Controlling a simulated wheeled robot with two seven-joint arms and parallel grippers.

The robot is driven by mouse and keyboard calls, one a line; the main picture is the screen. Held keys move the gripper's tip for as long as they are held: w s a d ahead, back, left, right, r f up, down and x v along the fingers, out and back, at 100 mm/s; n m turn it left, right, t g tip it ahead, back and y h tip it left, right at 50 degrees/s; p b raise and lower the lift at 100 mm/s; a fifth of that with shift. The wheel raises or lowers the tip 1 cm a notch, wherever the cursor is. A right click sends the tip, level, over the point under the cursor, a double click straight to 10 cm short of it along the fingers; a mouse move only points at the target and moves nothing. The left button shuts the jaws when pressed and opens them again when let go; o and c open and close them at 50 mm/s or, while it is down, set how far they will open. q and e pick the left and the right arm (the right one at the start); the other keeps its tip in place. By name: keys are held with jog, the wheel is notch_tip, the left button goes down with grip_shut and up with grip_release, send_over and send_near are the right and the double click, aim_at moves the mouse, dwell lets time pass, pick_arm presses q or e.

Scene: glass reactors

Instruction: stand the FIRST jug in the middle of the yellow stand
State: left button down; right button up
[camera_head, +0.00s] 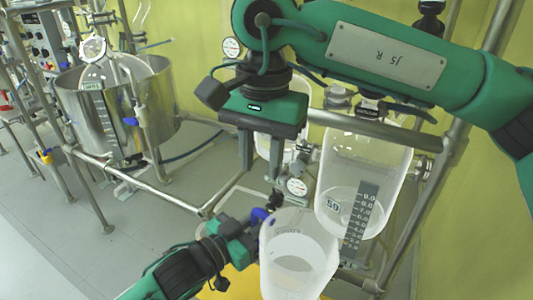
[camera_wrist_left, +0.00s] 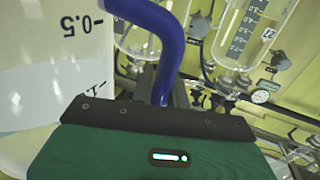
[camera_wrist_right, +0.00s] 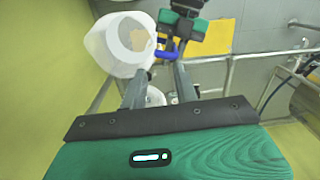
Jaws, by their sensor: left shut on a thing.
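A white translucent jug (camera_head: 292,265) with a blue handle is at the bottom centre of the head view. My left gripper (camera_head: 254,220) is shut on its blue handle, which also shows in the left wrist view (camera_wrist_left: 168,45). The jug's marked wall (camera_wrist_left: 60,50) fills the left of that view. The yellow stand (camera_head: 238,285) shows partly behind and beside the jug and my left arm; I cannot tell whether the jug touches it. It also shows in the right wrist view (camera_wrist_right: 219,36). My right gripper (camera_head: 260,158) is open and empty, pointing down above and behind the jug.
A glass reactor vessel (camera_head: 365,165) with a scale hangs right of the jug, close to it. A pressure gauge (camera_head: 297,186) and metal frame rails (camera_head: 150,178) stand behind. A steel tank (camera_head: 115,110) is at the left. The grey floor at the lower left is clear.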

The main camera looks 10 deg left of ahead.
send_near(265, 213)
jog(key=s+f, duration=0.1)
jog(key=f, duration=0.1)
jog(key=s+f, duration=0.1)
jog(key=f, duration=0.4)
jog(key=shift+s+d, duration=0.15)
jog(key=shift+s, duration=0.25)
jog(key=shift+c, duration=0.4)
grip_shut()
jog(key=shift+s, duration=0.1)
dwell(0.6)
